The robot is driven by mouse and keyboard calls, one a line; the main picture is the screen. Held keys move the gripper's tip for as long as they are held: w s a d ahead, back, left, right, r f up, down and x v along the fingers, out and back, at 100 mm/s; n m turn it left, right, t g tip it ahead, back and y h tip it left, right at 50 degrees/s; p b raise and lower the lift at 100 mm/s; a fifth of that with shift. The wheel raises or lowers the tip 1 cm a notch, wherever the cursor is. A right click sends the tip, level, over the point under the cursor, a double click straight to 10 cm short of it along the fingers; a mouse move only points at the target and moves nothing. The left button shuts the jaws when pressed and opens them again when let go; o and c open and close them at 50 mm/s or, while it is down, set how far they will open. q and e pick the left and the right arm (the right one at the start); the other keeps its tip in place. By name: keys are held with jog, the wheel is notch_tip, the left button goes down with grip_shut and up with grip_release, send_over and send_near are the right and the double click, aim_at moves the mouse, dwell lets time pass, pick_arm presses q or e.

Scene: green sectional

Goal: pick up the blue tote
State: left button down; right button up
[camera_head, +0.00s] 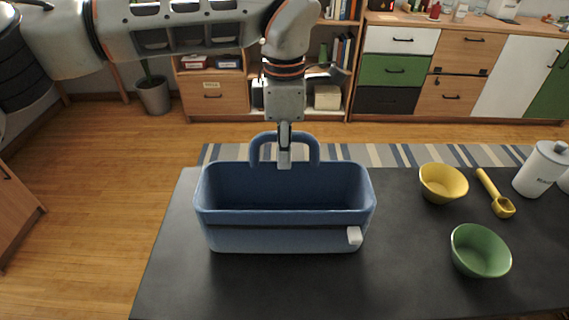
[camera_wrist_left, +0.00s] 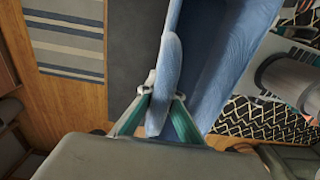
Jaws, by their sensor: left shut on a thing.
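The blue tote (camera_head: 285,239) is an open-topped box with an arched handle at its back side. In the head view it is over the left part of the dark table (camera_head: 405,285); I cannot tell whether its bottom touches the table. My left gripper (camera_head: 285,160) comes down from above and is shut on the tote's handle. In the left wrist view the gripper (camera_wrist_left: 160,110) has its fingers on either side of the blue handle (camera_wrist_left: 169,75), with the tote wall (camera_wrist_left: 225,60) beside it. My right gripper is not in view.
A yellow bowl (camera_head: 443,184), a yellow scoop (camera_head: 499,204), a green bowl (camera_head: 480,251) and a white canister (camera_head: 541,169) stand on the table to the right. A striped rug (camera_head: 400,155) lies behind the table. Cabinets (camera_head: 465,65) line the back wall.

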pick_arm(q)
notch_tip(320, 180, up, 18)
jog(key=p, duration=0.3)
jog(key=shift+r, duration=0.25)
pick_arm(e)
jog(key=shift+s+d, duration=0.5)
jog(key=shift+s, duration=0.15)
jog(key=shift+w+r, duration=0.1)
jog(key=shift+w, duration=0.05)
pick_arm(q)
jog(key=shift+s+p, duration=0.1)
jog(key=shift+p, duration=0.65)
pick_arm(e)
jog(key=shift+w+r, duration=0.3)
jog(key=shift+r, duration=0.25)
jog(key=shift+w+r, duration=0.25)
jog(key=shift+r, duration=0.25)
